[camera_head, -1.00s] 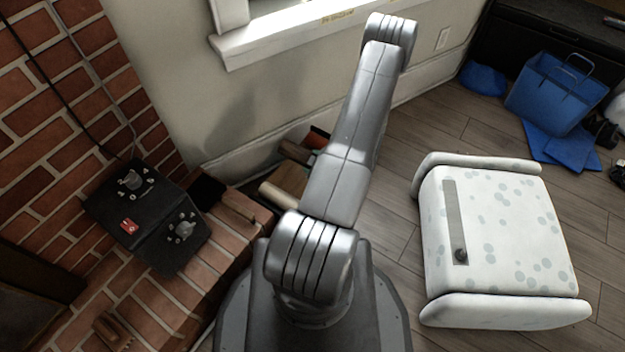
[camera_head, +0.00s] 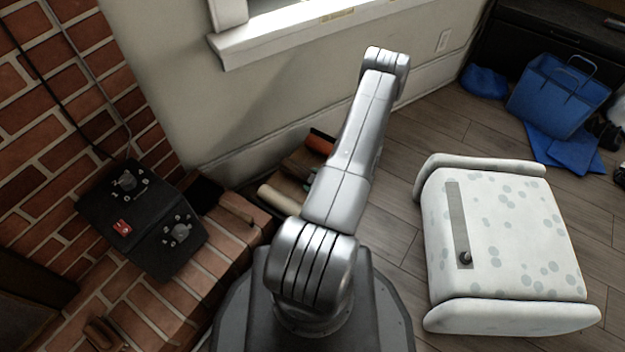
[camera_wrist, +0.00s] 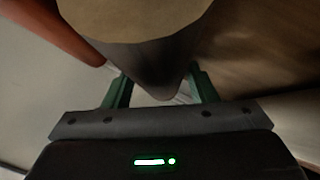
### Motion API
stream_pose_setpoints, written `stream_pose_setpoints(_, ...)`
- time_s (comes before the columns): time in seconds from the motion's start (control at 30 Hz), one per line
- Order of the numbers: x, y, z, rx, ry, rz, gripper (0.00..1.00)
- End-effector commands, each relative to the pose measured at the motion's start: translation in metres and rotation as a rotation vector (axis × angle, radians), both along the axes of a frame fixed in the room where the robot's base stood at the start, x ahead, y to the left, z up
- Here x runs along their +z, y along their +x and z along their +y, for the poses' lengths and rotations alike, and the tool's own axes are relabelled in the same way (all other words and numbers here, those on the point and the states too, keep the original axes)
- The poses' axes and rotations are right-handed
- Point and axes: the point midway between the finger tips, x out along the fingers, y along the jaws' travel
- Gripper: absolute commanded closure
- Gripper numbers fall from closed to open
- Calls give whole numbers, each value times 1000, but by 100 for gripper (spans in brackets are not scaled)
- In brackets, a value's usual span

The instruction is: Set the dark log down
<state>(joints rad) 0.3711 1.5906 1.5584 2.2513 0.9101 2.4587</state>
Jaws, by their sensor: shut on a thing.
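The dark log (camera_wrist: 155,60) fills the top middle of the wrist view, with its pale tan cut end (camera_wrist: 135,15) facing up in the picture. My gripper (camera_wrist: 160,88) has green fingers on either side of the log's dark body and is shut on it. In the head view my gripper is hidden behind my arm. A dark brown piece (camera_head: 299,168) beside my arm there looks like the log, partly hidden. Whether the log touches anything below cannot be told.
A pale log (camera_head: 278,200) lies by the wall beside the brick hearth (camera_head: 185,290). A red-orange thing (camera_head: 320,142) is close behind, also showing in the wrist view (camera_wrist: 50,25). A black control box (camera_head: 145,215) sits on the hearth. A white spotted stool (camera_head: 500,235) stands right on open floor.

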Motion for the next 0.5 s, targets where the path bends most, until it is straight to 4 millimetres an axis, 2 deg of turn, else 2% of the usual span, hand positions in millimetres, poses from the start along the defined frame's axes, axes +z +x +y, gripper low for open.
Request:
stream_pose_setpoints(0.03,-3,0,0,0,1,-1,91)
stream_pose_setpoints(0.07,-2,0,0,0,0,0,42)
stream_pose_setpoints(0.13,-1,0,0,0,0,0,29)
stream_pose_setpoints(0.5,2,0,0,0,0,0,26)
